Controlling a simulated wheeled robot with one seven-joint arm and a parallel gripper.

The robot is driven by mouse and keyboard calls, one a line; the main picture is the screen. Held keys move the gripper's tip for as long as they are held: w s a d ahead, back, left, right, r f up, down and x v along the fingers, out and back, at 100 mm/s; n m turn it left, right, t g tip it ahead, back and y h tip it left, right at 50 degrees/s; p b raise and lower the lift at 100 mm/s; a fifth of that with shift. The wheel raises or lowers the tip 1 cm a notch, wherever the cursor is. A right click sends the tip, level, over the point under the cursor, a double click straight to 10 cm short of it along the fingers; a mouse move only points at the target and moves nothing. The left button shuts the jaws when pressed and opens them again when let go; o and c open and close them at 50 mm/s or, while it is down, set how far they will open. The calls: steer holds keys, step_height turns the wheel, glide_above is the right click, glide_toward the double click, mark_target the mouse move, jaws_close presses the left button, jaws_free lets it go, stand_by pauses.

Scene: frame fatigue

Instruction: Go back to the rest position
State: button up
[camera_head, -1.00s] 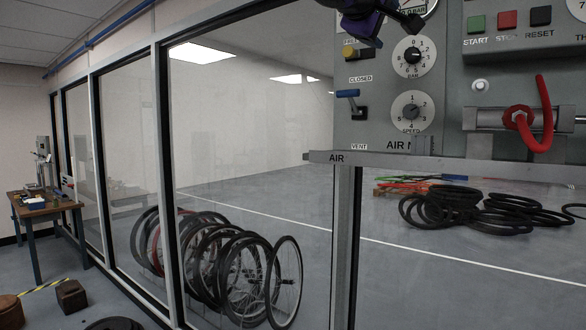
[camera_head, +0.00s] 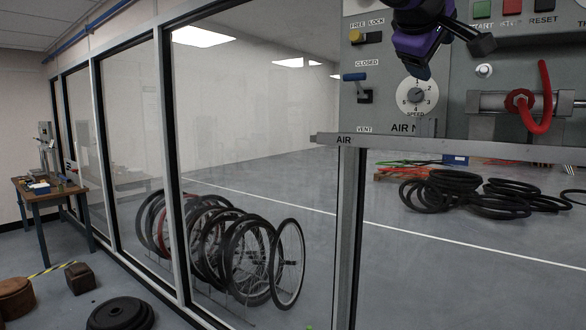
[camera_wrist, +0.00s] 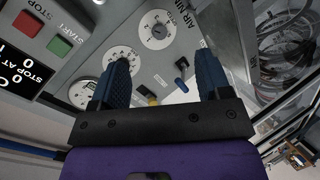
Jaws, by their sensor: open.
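My gripper (camera_head: 420,68), purple and black, hangs in front of the upper part of the grey control panel (camera_head: 385,110) in the head view. In the wrist view its two blue ribbed fingers (camera_wrist: 163,78) stand wide apart with nothing between them. The fingers appear clear of the panel, but the exact gap cannot be told. The speed dial (camera_head: 416,96), the blue lever (camera_head: 355,77) and the yellow knob (camera_head: 357,38) are in plain view. My gripper and arm cover the dial above the speed dial in the head view.
A glass partition with bicycle wheels (camera_head: 285,265) fills the middle. Tyres (camera_head: 440,190) lie on the floor behind. A workbench (camera_head: 45,190) and weights (camera_head: 120,313) are at left.

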steer(key=s+d+f+m+g+y, duration=0.1)
steer(key=s+d+f+m+y, duration=0.1)
steer(key=s+f, duration=0.6)
steer(key=s+d+f+m+g+y, duration=0.2)
steer(key=s+f, duration=0.5)
steer(key=f, duration=0.5)
steer(key=s+d+f+m+g+y, duration=0.1)
steer(key=s+f+y, duration=0.3)
steer(key=s+f, duration=0.4)
step_height(320, 180, down, 2)
steer(key=shift+s+d+f+m+g, duration=0.1)
steer(key=shift+s+d+m+g, duration=0.25)
steer(key=shift+d+g, duration=0.35)
